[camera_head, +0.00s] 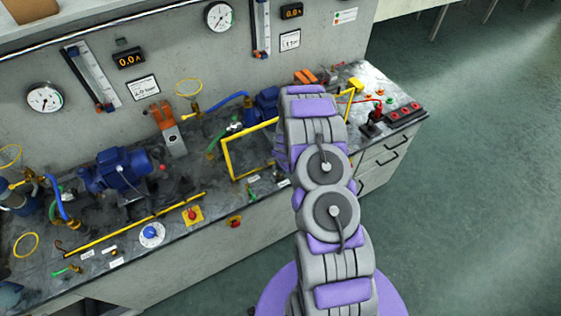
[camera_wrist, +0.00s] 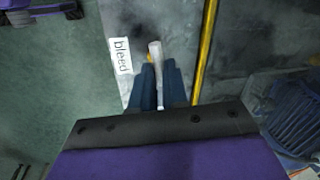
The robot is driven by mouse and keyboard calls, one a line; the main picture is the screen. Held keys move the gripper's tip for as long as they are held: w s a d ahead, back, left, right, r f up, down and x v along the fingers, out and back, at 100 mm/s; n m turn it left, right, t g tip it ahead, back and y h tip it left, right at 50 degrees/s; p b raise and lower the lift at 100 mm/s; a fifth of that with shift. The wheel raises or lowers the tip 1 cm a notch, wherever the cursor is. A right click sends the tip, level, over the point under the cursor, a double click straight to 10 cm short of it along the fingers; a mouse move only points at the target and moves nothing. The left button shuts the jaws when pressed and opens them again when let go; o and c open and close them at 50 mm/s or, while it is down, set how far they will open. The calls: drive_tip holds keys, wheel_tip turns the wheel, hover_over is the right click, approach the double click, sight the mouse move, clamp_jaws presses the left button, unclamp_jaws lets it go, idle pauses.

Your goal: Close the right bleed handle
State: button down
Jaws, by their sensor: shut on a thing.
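The right bleed handle (camera_wrist: 155,50) is a pale, slim lever in the wrist view, with a small brass-yellow part beside it. My gripper (camera_wrist: 158,72) has its two blue fingers on either side of the lever and is shut on it. The lower end of the lever runs down between the fingers. A white "bleed" label (camera_wrist: 121,56) lies just left of the lever on the bench top. In the head view my own arm hides the gripper and this handle.
A yellow rail (camera_wrist: 205,45) runs close on the right of my gripper, and a blue ribbed motor (camera_wrist: 293,118) lies beyond it. The yellow frame (camera_head: 229,160) stands left of my arm in the head view. Open floor (camera_head: 455,190) lies to the right.

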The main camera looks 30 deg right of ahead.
drive_tip(key=shift+m+p, duration=0.9)
drive_tip(key=shift+p, duration=0.45)
drive_tip(key=c, duration=1.1)
unclamp_jaws()
drive_tip(key=shift+a, duration=0.1)
drive_tip(key=shift+c, duration=0.2)
drive_tip(key=shift+r, duration=0.1)
drive_tip(key=s+r, duration=0.3)
drive_tip(key=r, duration=1.3)
drive_tip(key=shift+s+r+b, duration=0.15)
drive_tip(key=shift+r+b, duration=0.15)
drive_tip(key=shift+r, duration=0.05)
drive_tip(key=shift+r, duration=0.1)
